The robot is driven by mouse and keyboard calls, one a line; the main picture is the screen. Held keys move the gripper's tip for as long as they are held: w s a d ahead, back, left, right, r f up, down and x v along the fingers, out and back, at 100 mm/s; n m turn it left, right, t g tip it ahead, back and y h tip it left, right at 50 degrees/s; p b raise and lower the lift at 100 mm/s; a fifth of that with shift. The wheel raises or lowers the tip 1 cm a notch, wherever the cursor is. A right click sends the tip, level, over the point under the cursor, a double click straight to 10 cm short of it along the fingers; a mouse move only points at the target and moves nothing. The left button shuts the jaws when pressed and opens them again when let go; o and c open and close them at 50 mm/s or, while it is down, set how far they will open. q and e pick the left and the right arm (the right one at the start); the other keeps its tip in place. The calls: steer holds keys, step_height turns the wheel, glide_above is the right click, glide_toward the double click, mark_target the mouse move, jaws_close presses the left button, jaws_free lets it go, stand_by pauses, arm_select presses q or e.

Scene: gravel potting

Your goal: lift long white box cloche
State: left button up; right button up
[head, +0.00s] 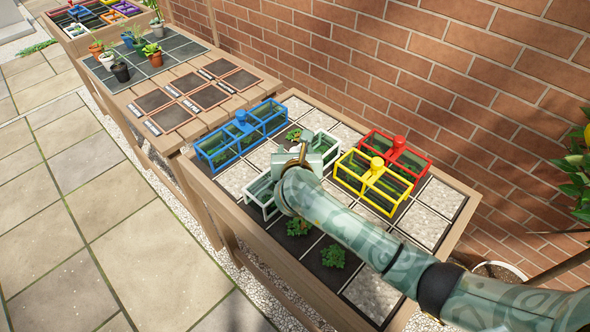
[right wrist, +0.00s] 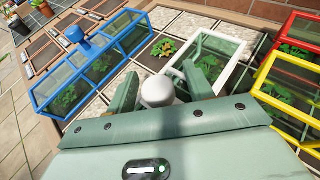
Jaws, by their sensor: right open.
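The long white box cloche (head: 264,194) stands on the planting bench, partly hidden under my right arm in the head view. In the right wrist view its white frame (right wrist: 240,50) and clear panes show beyond the gripper. Its round white knob (right wrist: 157,91) is between the fingers of my right gripper (right wrist: 164,85). The fingers are apart, one on either side of the knob; I cannot tell if they touch it. In the head view the right gripper (head: 298,152) is over the cloche's top. My left gripper is not in view.
A blue cloche (head: 241,131) stands to the left, a yellow one (head: 375,177) and a red one (head: 399,148) to the right. The bench top has gravel squares (head: 438,198) and dark squares with plants (head: 332,256). A brick wall (head: 440,70) rises behind.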

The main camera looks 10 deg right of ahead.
steer(key=shift+c, duration=0.3)
steer(key=c, duration=1)
jaws_close()
steer(key=shift+r, duration=0.15)
